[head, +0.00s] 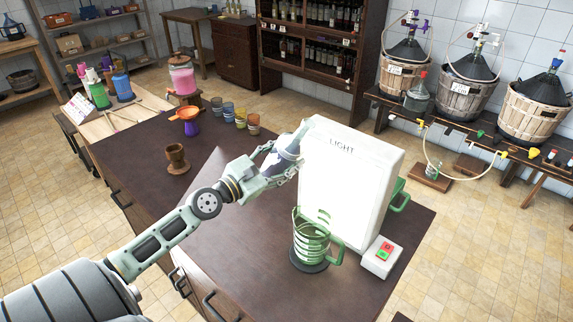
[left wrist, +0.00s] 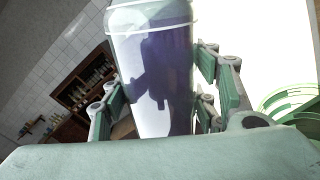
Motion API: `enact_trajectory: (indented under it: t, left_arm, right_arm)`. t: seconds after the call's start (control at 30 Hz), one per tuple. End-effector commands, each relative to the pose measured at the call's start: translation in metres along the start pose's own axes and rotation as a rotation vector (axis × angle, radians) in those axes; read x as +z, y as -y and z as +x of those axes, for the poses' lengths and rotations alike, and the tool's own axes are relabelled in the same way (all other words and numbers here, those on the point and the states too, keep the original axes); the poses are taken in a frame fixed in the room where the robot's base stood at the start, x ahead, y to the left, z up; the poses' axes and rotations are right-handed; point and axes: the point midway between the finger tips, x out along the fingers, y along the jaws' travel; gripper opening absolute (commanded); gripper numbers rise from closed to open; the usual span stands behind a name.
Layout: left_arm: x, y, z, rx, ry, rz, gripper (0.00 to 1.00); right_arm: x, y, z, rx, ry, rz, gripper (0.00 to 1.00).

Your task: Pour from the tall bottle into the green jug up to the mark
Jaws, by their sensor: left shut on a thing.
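My left gripper (head: 282,162) is shut around the tall bottle (head: 291,143), in front of the left part of the white light box. The bottle leans, its narrow end up and to the right. In the left wrist view the bottle (left wrist: 155,70) is clear with dark purplish patches inside, between the fingers (left wrist: 165,105). The green jug (head: 312,243) stands on a dark round base in front of the light box, below and right of the gripper. Part of it shows at the right in the left wrist view (left wrist: 292,98). I cannot make out its mark or contents. My right gripper is not in view.
The light box (head: 348,185) stands close behind the jug, with a red and green switch box (head: 381,257) beside it. A brown goblet (head: 176,158), an orange funnel (head: 185,114) and several coloured cups (head: 240,119) stand on the table's left and back. The table's front left is clear.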

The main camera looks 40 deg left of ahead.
Motion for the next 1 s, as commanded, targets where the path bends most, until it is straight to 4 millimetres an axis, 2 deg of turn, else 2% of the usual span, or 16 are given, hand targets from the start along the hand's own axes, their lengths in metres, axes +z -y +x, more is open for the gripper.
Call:
enact_trajectory:
  t: [0.03, 1.0]
  left_arm:
    - [0.0, -0.004, 0.001, 0.008, 0.008, 0.021, 0.0]
    - [-0.031, -0.025, 0.001, 0.01, 0.009, 0.312, 0.0]
  right_arm:
    - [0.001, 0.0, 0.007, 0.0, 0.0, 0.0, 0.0]
    - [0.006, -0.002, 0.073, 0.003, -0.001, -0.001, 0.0]
